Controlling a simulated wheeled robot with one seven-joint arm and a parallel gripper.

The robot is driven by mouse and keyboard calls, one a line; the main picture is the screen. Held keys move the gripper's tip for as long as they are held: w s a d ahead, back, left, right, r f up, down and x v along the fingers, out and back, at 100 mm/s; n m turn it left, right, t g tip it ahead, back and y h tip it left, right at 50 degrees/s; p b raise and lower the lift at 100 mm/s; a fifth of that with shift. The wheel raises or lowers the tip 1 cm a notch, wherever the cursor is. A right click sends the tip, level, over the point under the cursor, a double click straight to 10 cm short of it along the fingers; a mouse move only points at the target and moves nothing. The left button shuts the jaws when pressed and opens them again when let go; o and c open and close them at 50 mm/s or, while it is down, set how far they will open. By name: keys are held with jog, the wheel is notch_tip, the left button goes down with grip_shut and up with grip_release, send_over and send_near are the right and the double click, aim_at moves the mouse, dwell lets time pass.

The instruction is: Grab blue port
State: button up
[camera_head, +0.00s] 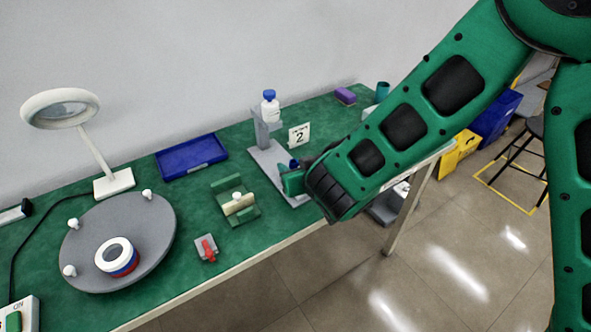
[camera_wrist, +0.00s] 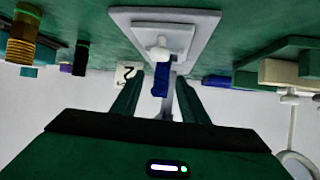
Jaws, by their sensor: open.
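The blue port (camera_wrist: 160,82) is a small blue piece on a white fitting, seen in the wrist view above the pale stand base (camera_wrist: 200,30). In the head view a small dark blue patch (camera_head: 293,163) shows beside my fingers, mostly hidden by them. My gripper (camera_head: 290,180) is open, low over the front of the grey stand (camera_head: 265,158). In the wrist view my gripper (camera_wrist: 158,76) has one finger on each side of the blue port's line. I cannot tell whether the port is fully between the fingers or touching them.
A green holder (camera_head: 237,205), a blue tray (camera_head: 190,157) and a grey turntable (camera_head: 150,215) lie left. A purple block (camera_head: 345,96) is behind.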

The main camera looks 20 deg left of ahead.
jog(key=shift+w+a, duration=0.1)
grip_shut()
dwell(0.3)
